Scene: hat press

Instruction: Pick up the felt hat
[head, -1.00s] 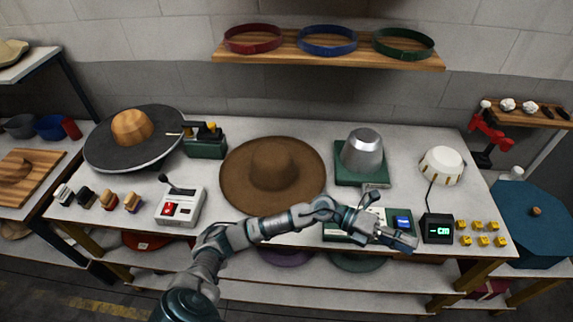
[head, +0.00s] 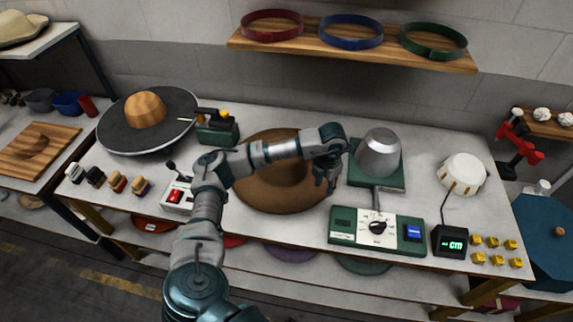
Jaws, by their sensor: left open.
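The brown felt hat (head: 262,192) lies brim down on the middle of the workbench. My left arm crosses over it and hides much of its crown and upper brim. My left gripper (head: 328,186) is open and empty, pointing down at the hat's right brim edge. I cannot tell whether its fingers touch the brim. My right gripper is not in view.
Right of the hat stands a green press with a metal dome (head: 379,153) and a control panel (head: 377,228). Left are a round turntable with a wooden block (head: 145,110) and a lever box (head: 177,197). A shelf with belts (head: 351,45) hangs behind.

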